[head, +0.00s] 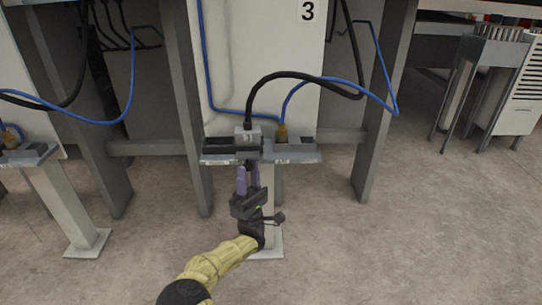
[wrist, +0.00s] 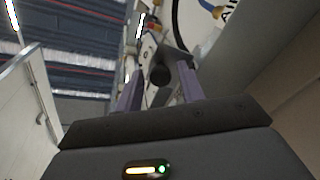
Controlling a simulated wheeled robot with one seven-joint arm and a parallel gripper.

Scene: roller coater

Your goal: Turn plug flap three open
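Station three has a dark grey plug holder (head: 218,149) on a post, below the panel marked 3. A light grey plug block (head: 247,132) with a black cable stands in it. A dark part hangs at the holder's underside; I cannot tell whether it is the flap. My gripper (head: 248,170) is just below the holder's front, purple fingers pointing up at it. In the wrist view the gripper (wrist: 159,88) has its fingers apart, with a black round part (wrist: 160,75) showing between their tips. Contact cannot be told. The flap's position is unclear.
A yellowish connector (head: 281,131) with a blue hose sits right of the plug block. Grey frame legs (head: 374,130) stand on both sides. Another holder (head: 28,154) on a post is at the left. The floor (head: 400,240) at the right front is clear.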

